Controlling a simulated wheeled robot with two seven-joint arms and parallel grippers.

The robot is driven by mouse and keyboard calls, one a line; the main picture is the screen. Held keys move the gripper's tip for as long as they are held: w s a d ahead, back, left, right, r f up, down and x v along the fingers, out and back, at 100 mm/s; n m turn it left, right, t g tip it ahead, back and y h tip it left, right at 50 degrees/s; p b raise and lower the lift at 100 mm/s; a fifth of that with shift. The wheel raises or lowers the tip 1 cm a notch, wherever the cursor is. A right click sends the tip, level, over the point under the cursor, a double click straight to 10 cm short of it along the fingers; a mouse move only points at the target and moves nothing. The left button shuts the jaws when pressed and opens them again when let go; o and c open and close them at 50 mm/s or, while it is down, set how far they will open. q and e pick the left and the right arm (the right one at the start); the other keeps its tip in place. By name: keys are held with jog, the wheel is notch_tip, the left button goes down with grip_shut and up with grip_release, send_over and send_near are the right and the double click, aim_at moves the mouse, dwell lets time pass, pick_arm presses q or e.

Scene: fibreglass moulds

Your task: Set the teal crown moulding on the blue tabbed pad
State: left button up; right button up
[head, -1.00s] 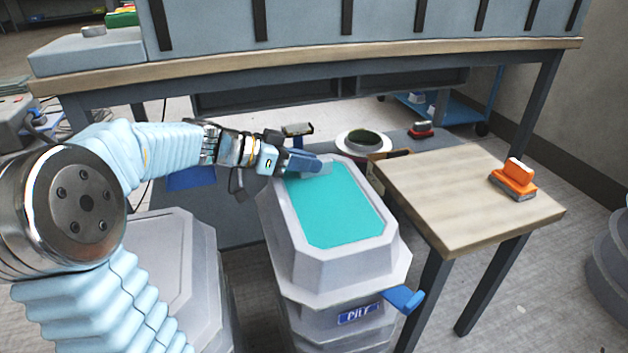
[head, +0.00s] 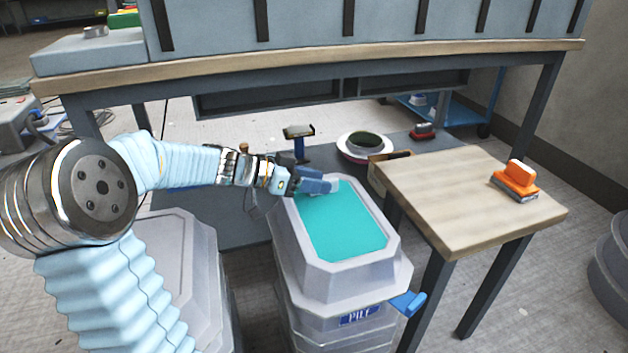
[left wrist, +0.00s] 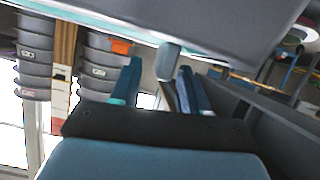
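The teal crown moulding is a pale grey octagonal body with a flat teal top (head: 345,225). It sits at the top of the grey mould stack in the middle. A blue tab (head: 407,303) of the tabbed pad sticks out at its lower right; the rest of the pad is hidden beneath. My left gripper (head: 325,184) is at the moulding's far left edge, its fingertips overlapping the teal corner in the head view. In the left wrist view its blue fingers (left wrist: 160,85) stand apart, with a grey rounded piece between them near the right finger. My right gripper is not in view.
A wooden-topped table (head: 450,190) stands close on the right, with an orange-handled block (head: 517,180) on it. A grey mould stack (head: 170,275) is on the left. A long workbench (head: 320,62) runs behind. A white ring-shaped item (head: 366,146) lies behind the moulding.

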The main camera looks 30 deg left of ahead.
pick_arm(q)
jog(key=v, duration=1.2)
dwell(0.4)
